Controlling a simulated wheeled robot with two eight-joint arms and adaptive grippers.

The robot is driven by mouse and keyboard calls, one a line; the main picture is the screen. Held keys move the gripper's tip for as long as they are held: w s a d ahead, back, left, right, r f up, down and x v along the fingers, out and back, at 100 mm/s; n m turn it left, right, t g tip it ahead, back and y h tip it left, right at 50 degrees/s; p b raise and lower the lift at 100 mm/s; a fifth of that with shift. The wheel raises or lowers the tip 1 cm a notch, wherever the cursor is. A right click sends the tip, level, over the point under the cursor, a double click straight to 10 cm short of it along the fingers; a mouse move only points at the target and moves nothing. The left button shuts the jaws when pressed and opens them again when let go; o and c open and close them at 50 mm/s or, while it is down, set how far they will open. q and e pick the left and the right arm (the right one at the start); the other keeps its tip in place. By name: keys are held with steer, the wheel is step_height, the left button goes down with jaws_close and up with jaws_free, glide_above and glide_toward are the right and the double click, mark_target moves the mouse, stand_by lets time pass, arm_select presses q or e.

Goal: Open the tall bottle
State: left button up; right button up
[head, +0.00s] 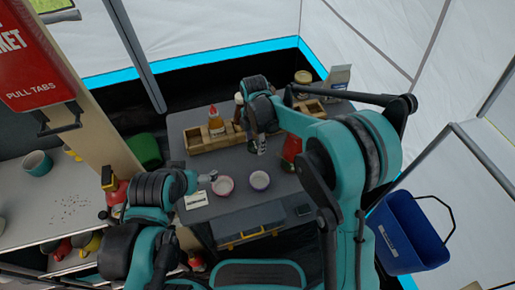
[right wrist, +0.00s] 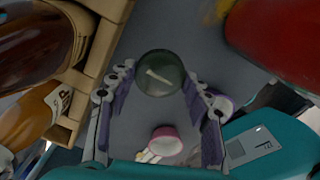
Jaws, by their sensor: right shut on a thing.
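My right gripper (head: 262,150) hangs over the middle of the grey table, to the right of the front wooden rack. In the right wrist view its two fingers (right wrist: 158,85) are shut on a round dark green thing (right wrist: 160,73) with a pale streak, seen end-on; I cannot tell whether it is a bottle or only a cap. A dark brown bottle (right wrist: 35,40) stands in the rack beside the gripper. An orange bottle with a red cap (head: 216,122) stands in the rack too. My left gripper (head: 208,177) is low at the table's left side; its fingers are unclear.
A pink bowl (head: 223,186) and a purple-rimmed bowl (head: 260,180) stand near the table's front. The wooden rack (head: 200,146) lies to the left, and a red container (head: 292,149) stands to the right. A grey case (head: 248,224) lies at the front edge. A blue bin (head: 408,235) is at right.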

mark_target(255, 145)
step_height(255, 145, down, 5)
steer(key=shift+r+b, duration=0.15)
steer(key=shift+b, duration=0.7)
steer(key=shift+r, duration=0.1)
steer(key=o, duration=1.3)
steer(key=shift+f, duration=0.2)
step_height(255, 145, up, 12)
steer(key=p, duration=0.4)
steer(key=shift+r+p, duration=0.25)
steer(key=shift+p, duration=0.05)
